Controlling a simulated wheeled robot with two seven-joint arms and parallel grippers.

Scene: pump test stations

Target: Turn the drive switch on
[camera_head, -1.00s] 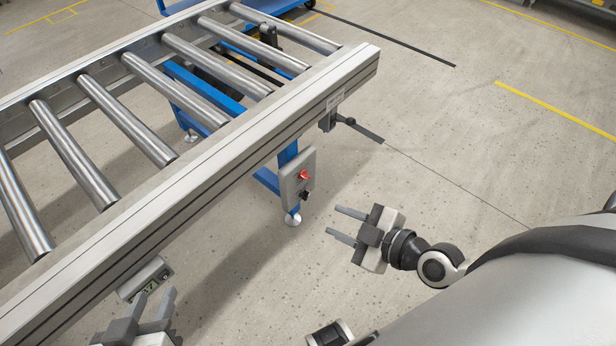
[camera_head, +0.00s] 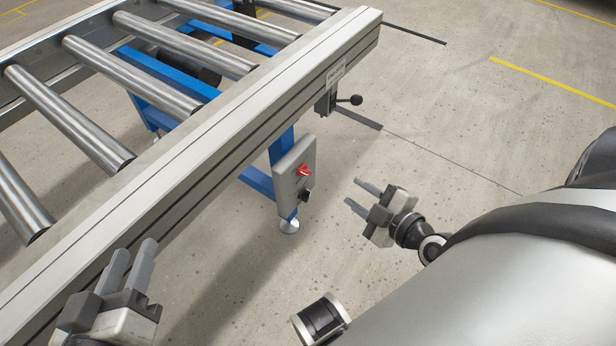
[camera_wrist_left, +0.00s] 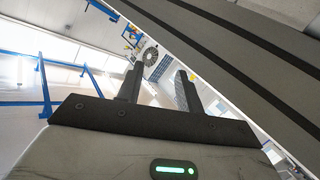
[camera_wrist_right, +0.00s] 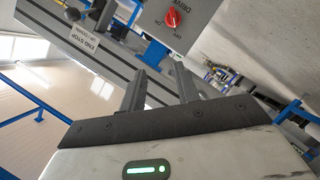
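The drive switch is a red knob (camera_head: 304,170) on a grey control box (camera_head: 285,182) on the blue leg under the conveyor rail. In the right wrist view the red knob (camera_wrist_right: 172,18) sits at the top, beside the word DRIVE; I cannot tell its setting. A black knob (camera_head: 305,194) is below it on the box. My right gripper (camera_head: 352,191) is open and empty, to the right of the box and apart from it. My left gripper (camera_head: 133,260) is open and empty, beside the rail at lower left.
The roller conveyor's long side rail (camera_head: 200,155) runs diagonally across the view. A lever with a black ball (camera_head: 355,99) sticks out from the rail's far end, near a plate labelled END STOP (camera_wrist_right: 85,45). The floor (camera_head: 440,130) right of the box is clear.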

